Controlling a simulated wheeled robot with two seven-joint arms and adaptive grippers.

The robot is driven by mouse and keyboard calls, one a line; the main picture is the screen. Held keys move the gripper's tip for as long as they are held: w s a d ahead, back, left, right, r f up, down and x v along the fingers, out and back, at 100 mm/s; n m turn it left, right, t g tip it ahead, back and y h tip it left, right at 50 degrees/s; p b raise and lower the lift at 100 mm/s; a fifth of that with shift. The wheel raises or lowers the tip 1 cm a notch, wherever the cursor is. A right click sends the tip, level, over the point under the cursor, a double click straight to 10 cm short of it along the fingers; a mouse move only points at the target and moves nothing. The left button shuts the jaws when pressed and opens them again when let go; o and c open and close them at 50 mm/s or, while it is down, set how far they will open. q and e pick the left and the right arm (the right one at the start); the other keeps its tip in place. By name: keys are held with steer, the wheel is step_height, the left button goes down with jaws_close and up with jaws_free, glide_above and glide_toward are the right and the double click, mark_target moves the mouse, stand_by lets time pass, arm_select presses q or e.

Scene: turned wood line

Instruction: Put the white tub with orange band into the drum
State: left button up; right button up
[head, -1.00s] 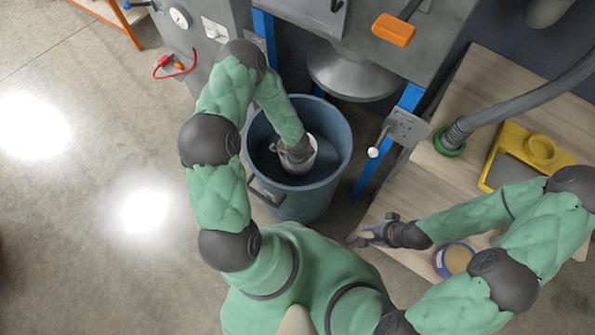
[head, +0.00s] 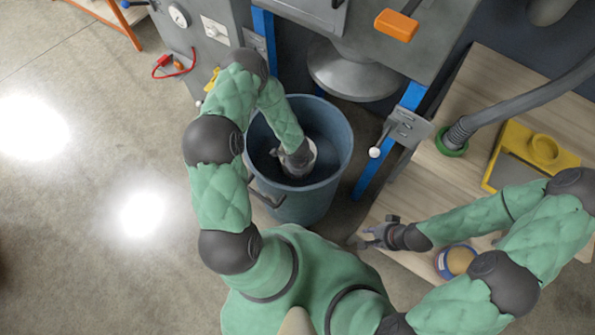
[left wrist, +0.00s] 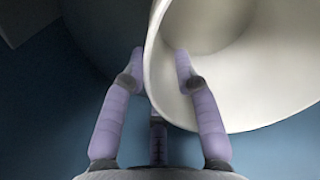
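The blue drum (head: 333,180) stands open on the floor in front of the machine. The white tub (head: 311,152) is inside the drum's mouth, partly hidden by my left gripper (head: 297,160); its orange band does not show. In the left wrist view, the tub (left wrist: 240,95) has its rim between the fingers of my left gripper (left wrist: 160,65). One finger is inside the tub, the other outside against the wall, and they look shut on it. Dark blue drum interior surrounds it. My right gripper (head: 372,236) is open and empty over the bench's near edge.
A wooden bench (head: 480,95) at the right holds a yellow tray (head: 502,158) and a blue-rimmed tub with tan contents (head: 458,262). A grey hose (head: 520,103) ends in a green ring. A metal cone (head: 352,75) hangs behind the drum. Open floor lies left.

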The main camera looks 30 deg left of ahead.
arm_select(q)
steer(key=shift+r, duration=0.1)
steer(key=shift+r+p, duration=0.3)
step_height(320, 180, up, 11)
steer(key=p, duration=0.4)
steer(key=shift+s+d+r, duration=0.2)
steer(key=shift+s+d, duration=0.05)
steer(key=shift+s, duration=0.1)
steer(key=shift+r, duration=0.1)
